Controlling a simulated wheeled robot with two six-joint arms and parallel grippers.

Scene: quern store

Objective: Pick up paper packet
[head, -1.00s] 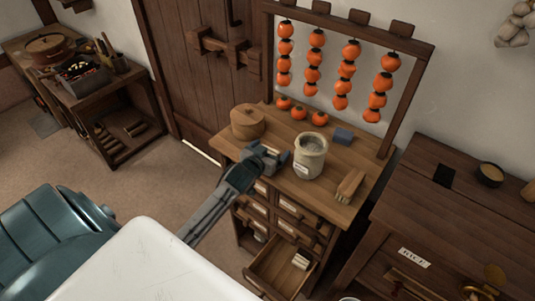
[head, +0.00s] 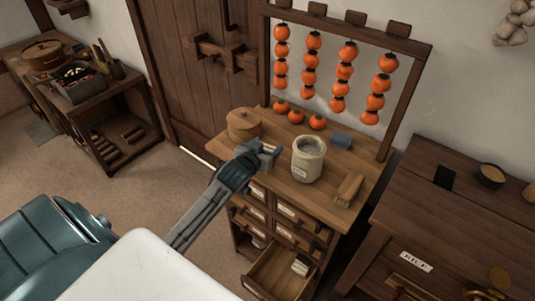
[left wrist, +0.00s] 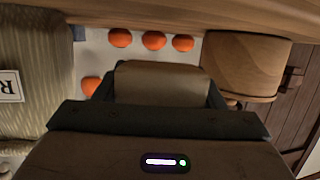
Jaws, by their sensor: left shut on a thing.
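My left gripper (head: 268,150) is over the left part of the small drawer chest's top (head: 330,192), between the round wooden box and the pale jar. In the left wrist view it is shut on a plain brown, flat-faced thing (left wrist: 160,83), which looks like the paper packet. In the head view the jaws hide most of the packet. My right gripper is not in view.
The pale labelled jar (head: 308,160) stands close right of the gripper, the round lidded box (head: 242,125) behind it. Loose persimmons (head: 298,115), a blue block (head: 341,140) and a brush (head: 348,190) share the top. An open drawer (head: 280,272) juts out below.

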